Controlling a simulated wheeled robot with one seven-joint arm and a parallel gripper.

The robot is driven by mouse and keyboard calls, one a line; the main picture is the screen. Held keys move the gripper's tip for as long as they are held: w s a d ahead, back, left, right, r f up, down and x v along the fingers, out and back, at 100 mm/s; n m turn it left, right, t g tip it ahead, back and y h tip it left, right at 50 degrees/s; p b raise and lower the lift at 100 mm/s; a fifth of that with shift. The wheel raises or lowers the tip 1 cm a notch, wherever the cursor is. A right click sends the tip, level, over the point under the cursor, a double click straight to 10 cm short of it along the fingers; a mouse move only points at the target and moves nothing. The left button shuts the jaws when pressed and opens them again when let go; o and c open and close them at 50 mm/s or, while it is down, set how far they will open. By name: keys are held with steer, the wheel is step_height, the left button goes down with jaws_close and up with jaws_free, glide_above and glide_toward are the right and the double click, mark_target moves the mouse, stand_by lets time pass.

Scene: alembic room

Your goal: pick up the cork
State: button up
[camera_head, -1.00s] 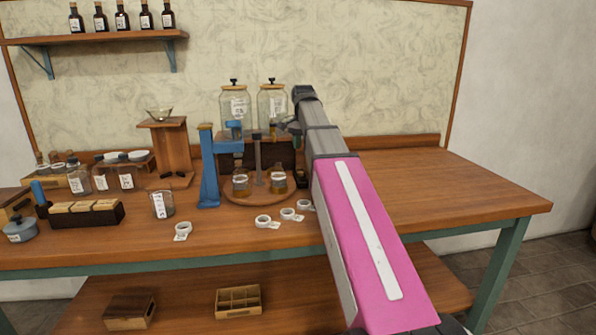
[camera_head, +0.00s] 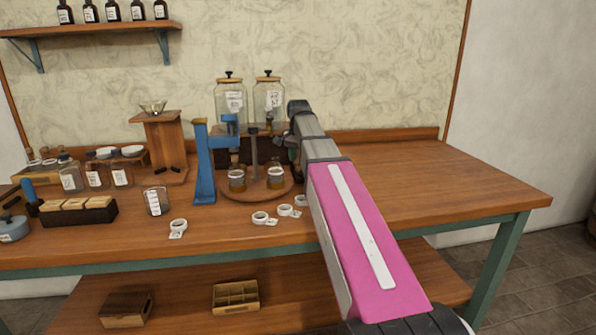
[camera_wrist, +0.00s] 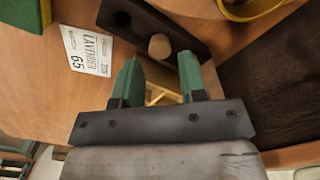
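The cork (camera_wrist: 159,46) shows in the wrist view as a round tan end set in a dark block (camera_wrist: 186,36), beside an empty round hole. My gripper (camera_wrist: 159,68) is open, with its two green fingers apart and nothing between them. The fingertips are just short of the cork, which lies roughly between them in the picture; I cannot tell the remaining height. In the head view my gripper is over the back of the workbench, and the cork cannot be made out there.
A card reading Lavender 65 (camera_wrist: 87,50) lies left of the block. A yellow-rimmed round thing (camera_wrist: 250,8) is close at upper right. In the head view, a round wooden stand (camera_head: 232,192) with jars is left of my arm; the right side of the workbench (camera_head: 440,185) is clear.

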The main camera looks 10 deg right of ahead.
mark_target(298, 170)
steer(key=shift+f, duration=1.55)
jaws_close()
steer(key=shift+r, duration=0.1)
